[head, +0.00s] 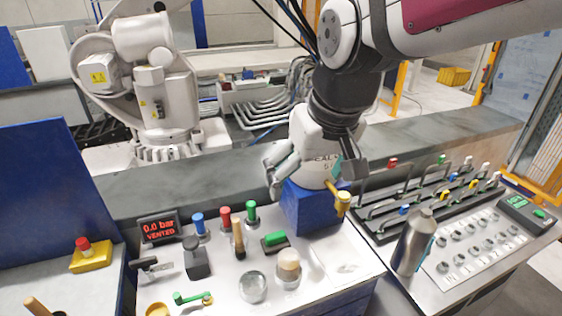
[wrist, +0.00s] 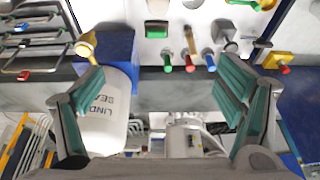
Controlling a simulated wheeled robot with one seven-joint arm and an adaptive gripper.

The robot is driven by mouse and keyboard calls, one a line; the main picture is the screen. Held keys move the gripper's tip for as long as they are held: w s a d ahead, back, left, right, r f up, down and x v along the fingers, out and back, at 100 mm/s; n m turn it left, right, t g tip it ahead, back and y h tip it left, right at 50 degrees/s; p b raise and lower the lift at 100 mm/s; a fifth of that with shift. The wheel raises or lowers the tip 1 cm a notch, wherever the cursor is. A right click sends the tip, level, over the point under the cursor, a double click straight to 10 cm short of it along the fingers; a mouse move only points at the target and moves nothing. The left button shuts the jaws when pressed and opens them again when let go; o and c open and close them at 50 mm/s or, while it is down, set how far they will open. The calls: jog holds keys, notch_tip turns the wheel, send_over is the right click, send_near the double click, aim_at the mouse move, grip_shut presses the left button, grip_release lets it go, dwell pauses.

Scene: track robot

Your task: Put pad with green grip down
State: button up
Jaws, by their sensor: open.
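The pad with a green grip (head: 274,239) is a small dark block topped by a green bar. It sits on the white bench top, right of the wooden-handled tool and in front of the blue block. It also shows in the wrist view (wrist: 157,29) at the top, beyond the fingertips. My gripper (head: 313,174) is open, above the back of the bench and behind the pad, apart from it. In the wrist view its green-lined fingers (wrist: 163,92) are spread wide with no pad between them.
The blue block (head: 306,207), with a white lettered cylinder (wrist: 105,108) and a yellow knob (head: 343,203), is close to my gripper. Blue, red and green knobs (head: 224,216) stand left of the pad. A jar (head: 288,268) stands in front. A grey bottle (head: 412,243) stands at right.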

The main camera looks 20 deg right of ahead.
jog(key=s+r+t, duration=0.1)
jog(key=s+r, duration=0.1)
jog(key=s, duration=0.6)
jog(key=shift+s+t, duration=0.3)
jog(key=shift+s, duration=0.05)
jog(key=shift+d, duration=0.1)
jog(key=shift+c, duration=0.5)
jog(key=shift+w, duration=0.1)
jog(key=c, duration=0.3)
jog(key=m+g+b, duration=0.6)
jog(key=m+b, duration=0.1)
jog(key=m, duration=1.1)
send_over(275, 235)
notch_tip(275, 235, down, 24)
jog(key=f, duration=0.5)
jog(key=f+b, duration=0.1)
jog(key=f, duration=0.1)
jog(key=shift+a+f, duration=0.2)
jog(key=shift+a, duration=0.05)
jog(key=shift+d+f, duration=0.15)
jog(key=shift+f, duration=1.2)
jog(key=shift+d+f, duration=0.15)
jog(key=shift+f, duration=1.2)
